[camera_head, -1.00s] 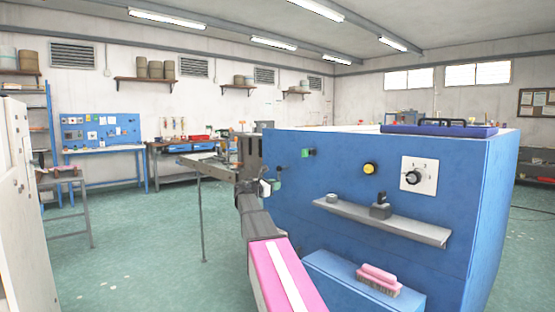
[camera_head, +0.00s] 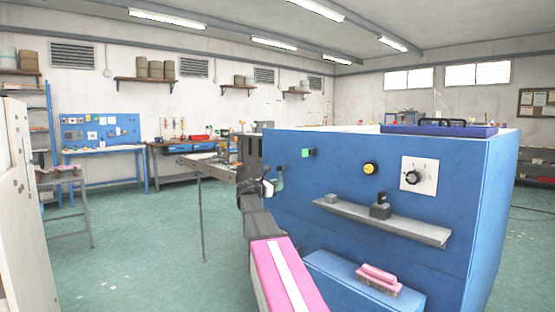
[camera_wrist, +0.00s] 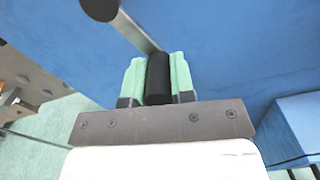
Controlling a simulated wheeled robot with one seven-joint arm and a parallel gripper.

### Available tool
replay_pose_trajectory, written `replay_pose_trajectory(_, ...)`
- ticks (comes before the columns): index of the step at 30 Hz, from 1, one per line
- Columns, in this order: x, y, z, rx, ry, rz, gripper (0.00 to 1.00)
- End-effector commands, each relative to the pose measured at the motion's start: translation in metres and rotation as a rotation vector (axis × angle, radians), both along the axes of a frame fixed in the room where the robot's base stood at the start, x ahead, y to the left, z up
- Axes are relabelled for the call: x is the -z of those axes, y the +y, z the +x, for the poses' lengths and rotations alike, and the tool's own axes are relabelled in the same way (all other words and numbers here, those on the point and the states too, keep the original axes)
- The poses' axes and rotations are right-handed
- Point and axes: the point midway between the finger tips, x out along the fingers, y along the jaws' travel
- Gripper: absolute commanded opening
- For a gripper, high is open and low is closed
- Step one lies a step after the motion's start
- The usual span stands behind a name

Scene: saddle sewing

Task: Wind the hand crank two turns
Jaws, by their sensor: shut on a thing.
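The hand crank is on the blue cabinet (camera_head: 330,225). In the wrist view its black handle (camera_wrist: 159,80) lies between the two green fingertips of my gripper (camera_wrist: 158,82), which is shut on it. A grey metal crank arm (camera_wrist: 138,30) runs from the handle up and left to a dark round hub (camera_wrist: 100,8) at the top edge. In the head view my gripper (camera_head: 273,184) is at the left part of the cabinet's front, and the crank is mostly hidden behind my arm and gripper.
The cabinet front carries a green button (camera_head: 307,153), a yellow button (camera_head: 369,169), a rotary dial (camera_head: 412,177) and a grey shelf (camera_head: 420,230). A pink brush (camera_head: 379,279) lies on a lower blue ledge (camera_head: 335,275). Open floor (camera_head: 130,240) lies to the left.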

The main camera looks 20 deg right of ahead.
Motion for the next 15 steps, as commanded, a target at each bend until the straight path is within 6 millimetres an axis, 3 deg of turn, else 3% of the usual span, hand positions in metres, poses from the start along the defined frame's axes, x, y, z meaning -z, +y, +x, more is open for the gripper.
replay_pose_trajectory(15,-0.007,-0.005,-0.016,0.001,0.0,0.0,0.12)
